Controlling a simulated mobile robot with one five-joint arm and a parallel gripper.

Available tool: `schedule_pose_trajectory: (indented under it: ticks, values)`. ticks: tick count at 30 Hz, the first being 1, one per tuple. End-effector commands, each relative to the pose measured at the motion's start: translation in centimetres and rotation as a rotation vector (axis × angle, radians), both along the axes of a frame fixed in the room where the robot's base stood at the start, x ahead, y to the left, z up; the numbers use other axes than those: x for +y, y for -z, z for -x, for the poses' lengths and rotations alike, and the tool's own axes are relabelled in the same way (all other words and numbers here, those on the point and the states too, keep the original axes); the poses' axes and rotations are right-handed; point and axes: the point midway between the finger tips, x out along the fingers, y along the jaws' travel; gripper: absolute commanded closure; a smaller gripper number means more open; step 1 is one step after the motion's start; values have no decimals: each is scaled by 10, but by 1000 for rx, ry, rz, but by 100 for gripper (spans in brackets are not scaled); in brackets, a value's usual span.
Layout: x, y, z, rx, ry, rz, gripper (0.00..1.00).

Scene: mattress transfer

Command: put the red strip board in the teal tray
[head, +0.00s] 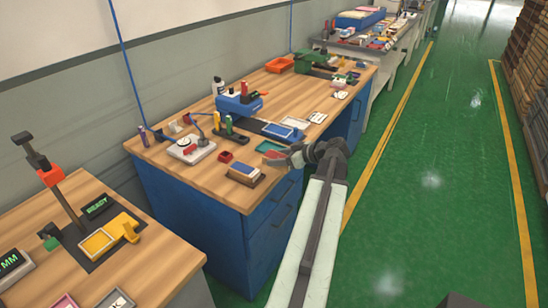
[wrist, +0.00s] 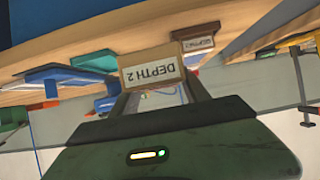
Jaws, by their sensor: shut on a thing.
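The teal tray (head: 264,146) lies near the right front edge of the wooden bench in the head view. My gripper (head: 287,158) is low beside it, on its near right side. A small reddish piece at the gripper tip, which looks like the red strip board (head: 274,154), is partly hidden by the gripper. In the wrist view, the jaws (wrist: 155,92) have a brownish block face marked "DEPTH 2" (wrist: 151,69) between or just ahead of them. A teal piece (wrist: 97,61) shows left of it. Whether the board touches the tray cannot be told.
A blue-topped stack (head: 243,170) and a small red box (head: 225,156) stand left of the gripper. A blue-framed tray (head: 281,131) lies behind the teal tray. An orange bin (head: 279,65) is at the back. Green floor is free to the right.

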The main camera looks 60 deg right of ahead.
Motion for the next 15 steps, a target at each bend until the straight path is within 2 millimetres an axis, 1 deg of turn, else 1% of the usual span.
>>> schedule_pose_trajectory:
  ticks: [2,4,12,15]
  values:
    - [-11,-2,-8,-1,-1,0,90]
    - [-26,0,-20,-1,-1,0,90]
    - [-91,8,-74,-1,0,0,90]
    - [-107,10,-88,0,0,-1,90]
